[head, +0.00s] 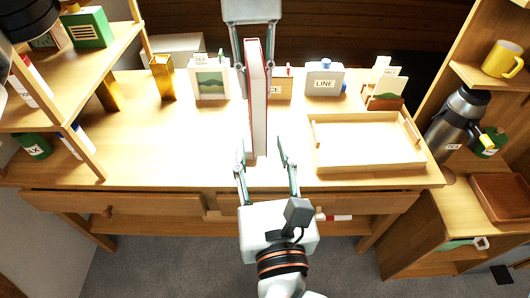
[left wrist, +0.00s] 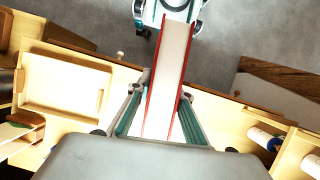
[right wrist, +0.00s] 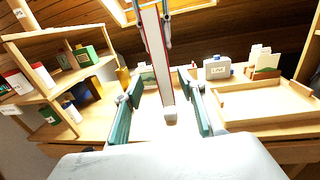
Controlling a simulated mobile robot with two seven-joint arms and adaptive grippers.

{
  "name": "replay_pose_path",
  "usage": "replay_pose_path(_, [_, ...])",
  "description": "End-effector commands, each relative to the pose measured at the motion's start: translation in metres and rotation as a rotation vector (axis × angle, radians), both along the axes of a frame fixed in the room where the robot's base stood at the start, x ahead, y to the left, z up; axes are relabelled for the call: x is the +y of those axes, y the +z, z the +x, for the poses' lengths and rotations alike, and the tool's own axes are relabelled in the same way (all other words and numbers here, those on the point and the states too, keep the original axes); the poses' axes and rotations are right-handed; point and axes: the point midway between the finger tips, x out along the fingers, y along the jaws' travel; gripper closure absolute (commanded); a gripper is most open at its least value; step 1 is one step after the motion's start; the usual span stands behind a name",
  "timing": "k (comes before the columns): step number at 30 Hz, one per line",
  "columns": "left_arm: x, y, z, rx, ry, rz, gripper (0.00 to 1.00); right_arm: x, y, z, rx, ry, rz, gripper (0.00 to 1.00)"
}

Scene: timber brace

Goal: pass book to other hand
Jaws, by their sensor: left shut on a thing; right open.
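The book (head: 257,105), with red covers and white pages, is held upright on edge above the desk, its length running towards me. My left gripper (head: 254,80) comes in from the far side and is shut on the book's far part, one finger on each side. The book also shows between its fingers in the left wrist view (left wrist: 172,75). My right gripper (head: 261,148) is open at the book's near end, with a finger on either side and gaps visible. The right wrist view shows the book's end (right wrist: 157,55) between the spread fingers.
The desk (head: 190,140) is clear left of the book. A wooden tray (head: 368,165) lies to the right. A picture box (head: 211,84), a LINE container (head: 324,80) and a card holder (head: 384,100) stand at the back. Shelves flank both sides; a flask (head: 455,122) stands right.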

Motion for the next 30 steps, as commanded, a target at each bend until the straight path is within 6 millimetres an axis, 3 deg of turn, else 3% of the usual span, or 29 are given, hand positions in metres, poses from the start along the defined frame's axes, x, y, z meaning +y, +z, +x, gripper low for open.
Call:
replay_pose_path(12, [0.000, 0.001, 0.000, 0.000, 0.000, -0.001, 1.00, 0.005, 0.002, 0.071, -0.007, -0.005, -0.006, 0.60])
replay_pose_path(18, [0.000, 0.001, 0.000, 0.000, 0.000, -0.001, 1.00, 0.008, 0.001, 0.098, -0.007, -0.005, -0.005, 0.60])
replay_pose_path(30, [0.000, 0.001, 0.000, 0.000, 0.000, -0.001, 1.00, 0.009, 0.001, 0.110, -0.003, -0.005, -0.004, 0.60])
